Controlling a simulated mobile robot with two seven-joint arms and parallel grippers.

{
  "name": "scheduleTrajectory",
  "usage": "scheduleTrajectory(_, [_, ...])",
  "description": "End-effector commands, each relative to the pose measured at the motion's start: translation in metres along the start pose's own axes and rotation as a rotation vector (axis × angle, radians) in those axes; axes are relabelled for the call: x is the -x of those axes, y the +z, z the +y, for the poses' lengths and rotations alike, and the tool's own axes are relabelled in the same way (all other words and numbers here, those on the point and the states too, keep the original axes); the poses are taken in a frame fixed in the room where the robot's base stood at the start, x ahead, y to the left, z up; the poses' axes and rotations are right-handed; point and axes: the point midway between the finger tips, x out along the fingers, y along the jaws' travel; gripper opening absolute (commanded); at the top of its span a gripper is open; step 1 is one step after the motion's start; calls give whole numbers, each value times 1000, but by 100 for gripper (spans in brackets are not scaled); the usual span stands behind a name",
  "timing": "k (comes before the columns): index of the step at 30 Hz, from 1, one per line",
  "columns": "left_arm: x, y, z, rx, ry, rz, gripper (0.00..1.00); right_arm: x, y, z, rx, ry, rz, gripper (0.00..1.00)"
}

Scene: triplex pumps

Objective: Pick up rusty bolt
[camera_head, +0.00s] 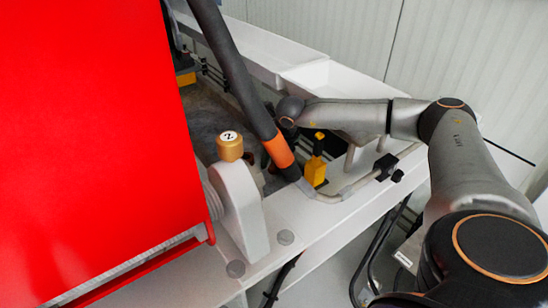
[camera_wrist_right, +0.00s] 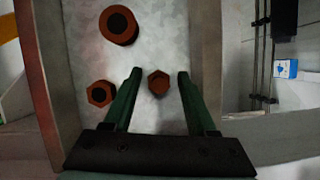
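In the right wrist view, a rusty brown hexagonal piece (camera_wrist_right: 158,82), which looks like the bolt seen head-on, sits in a metal-floored tray (camera_wrist_right: 75,50). My right gripper (camera_wrist_right: 160,73) is open. Its two green fingers stand on either side of the bolt with a gap to each, and nothing is held. How high the fingertips are above the tray floor I cannot tell. In the head view my right arm comes in from the right, and its gripper is largely hidden by the dark hose. The bolt is not visible there. My left gripper is not in view.
In the tray, a rusty hex nut (camera_wrist_right: 100,93) lies left of the left finger and a rusty ring (camera_wrist_right: 118,25) lies farther up. The head view shows a red panel (camera_head: 90,130), a dark hose (camera_head: 232,70), a yellow block (camera_head: 315,172) and white trays (camera_head: 335,85).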

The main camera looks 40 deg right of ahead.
Motion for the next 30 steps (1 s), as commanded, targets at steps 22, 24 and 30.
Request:
scheduleTrajectory(22, [0,0,0,0,1,0,50,1,1,0,-1,0,-1,0])
scheduleTrajectory(24, [0,0,0,0,1,0,50,1,1,0,-1,0,-1,0])
scheduleTrajectory(30, [-2,2,0,0,1,0,50,12,6,0,-2,2,-4,0])
